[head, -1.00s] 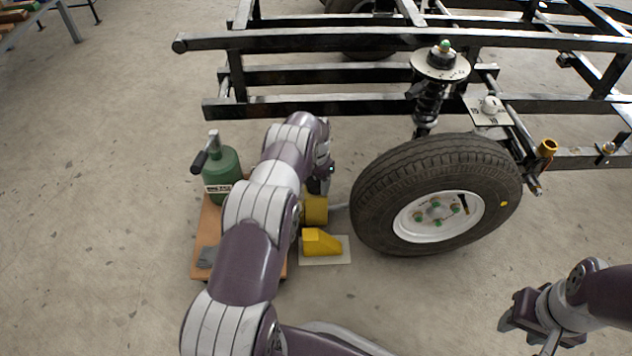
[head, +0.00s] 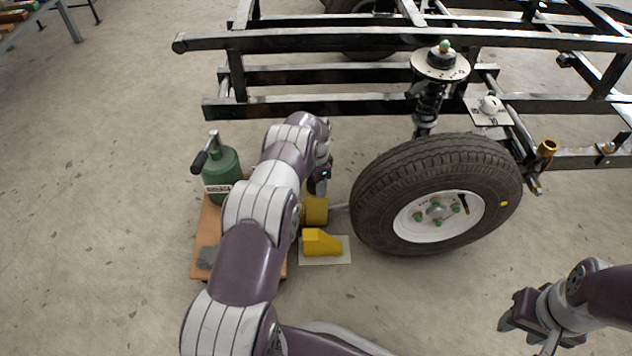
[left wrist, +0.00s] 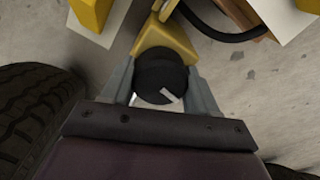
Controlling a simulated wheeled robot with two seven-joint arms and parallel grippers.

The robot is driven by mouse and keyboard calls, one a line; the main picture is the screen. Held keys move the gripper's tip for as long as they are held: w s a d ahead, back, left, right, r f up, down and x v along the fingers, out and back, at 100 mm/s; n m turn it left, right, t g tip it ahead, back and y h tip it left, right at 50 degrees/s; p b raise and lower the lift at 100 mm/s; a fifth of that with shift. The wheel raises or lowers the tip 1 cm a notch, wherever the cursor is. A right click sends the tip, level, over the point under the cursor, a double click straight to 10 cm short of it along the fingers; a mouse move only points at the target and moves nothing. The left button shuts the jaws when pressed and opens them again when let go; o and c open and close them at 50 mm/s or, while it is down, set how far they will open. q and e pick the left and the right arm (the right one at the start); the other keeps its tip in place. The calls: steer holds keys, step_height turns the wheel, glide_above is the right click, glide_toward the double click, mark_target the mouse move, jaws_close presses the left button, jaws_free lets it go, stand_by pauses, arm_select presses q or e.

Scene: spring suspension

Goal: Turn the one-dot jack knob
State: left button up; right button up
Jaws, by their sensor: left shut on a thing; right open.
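The jack knob (left wrist: 165,70) is a round black knob with a white pointer mark, on a yellow jack body (left wrist: 172,32) in the left wrist view. My left gripper (left wrist: 162,84) is shut on the knob, one finger on each side. No dots can be made out on it. In the head view my left gripper (head: 319,186) is beside the yellow jack (head: 316,210), left of the wheel, and my own arm hides the knob. My right gripper (head: 525,318) is open and empty at the lower right, apart from everything.
A tyre on a white rim (head: 370,215) stands right of the jack, under a black frame (head: 330,104). A yellow chock (head: 321,243) sits on a pale plate in front. Floor at front centre is clear.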

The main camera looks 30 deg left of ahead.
arm_select(q)
steer(key=o, duration=1.1)
steer(key=shift+c, duration=0.2)
step_height(320, 180, up, 13)
steer(key=p, duration=0.7)
steer(key=shift+f+p, duration=0.2)
steer(key=shift+p, duration=0.15)
